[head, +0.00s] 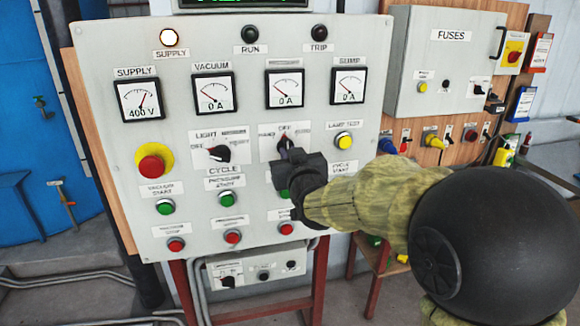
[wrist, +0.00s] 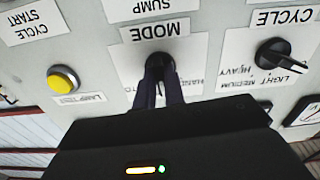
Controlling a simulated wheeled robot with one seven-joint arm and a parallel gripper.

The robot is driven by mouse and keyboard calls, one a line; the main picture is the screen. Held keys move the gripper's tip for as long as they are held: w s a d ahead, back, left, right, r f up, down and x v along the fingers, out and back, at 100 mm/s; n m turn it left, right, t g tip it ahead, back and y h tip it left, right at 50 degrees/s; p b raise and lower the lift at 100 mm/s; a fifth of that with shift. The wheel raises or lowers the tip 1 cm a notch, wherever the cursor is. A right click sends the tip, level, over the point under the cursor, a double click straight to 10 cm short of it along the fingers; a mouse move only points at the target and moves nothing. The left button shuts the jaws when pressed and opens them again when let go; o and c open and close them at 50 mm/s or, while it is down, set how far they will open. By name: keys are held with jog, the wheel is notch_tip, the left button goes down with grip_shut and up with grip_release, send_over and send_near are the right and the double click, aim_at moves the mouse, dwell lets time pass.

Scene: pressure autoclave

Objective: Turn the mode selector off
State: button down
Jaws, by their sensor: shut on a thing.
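The mode selector is a small black knob (head: 284,142) on a white label plate on the grey control panel. In the wrist view the same knob (wrist: 159,60) sits beside the word MODE, with HAND partly readable near it. My gripper (head: 288,158) reaches in from the right, and its body covers the lower part of the plate. In the wrist view the two dark fingers of my gripper (wrist: 160,78) are closed around the knob. The knob's pointer is mostly hidden by the fingers, so its exact setting is unclear.
The cycle selector (head: 219,153) is to the left of the mode selector. A yellow lamp test button (head: 343,141) is to its right. A red emergency stop (head: 152,166) is at the far left. A fuse box (head: 445,70) stands at the right.

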jog(key=shift+m+b, duration=0.35)
jog(key=shift+m, duration=0.15)
jog(key=c, duration=1.5)
grip_release()
jog(key=shift+s, duration=0.15)
jog(key=b+v, duration=0.2)
jog(key=v, duration=1.5)
jog(key=shift+b, duration=0.3)
jog(key=shift+d, duration=0.1)
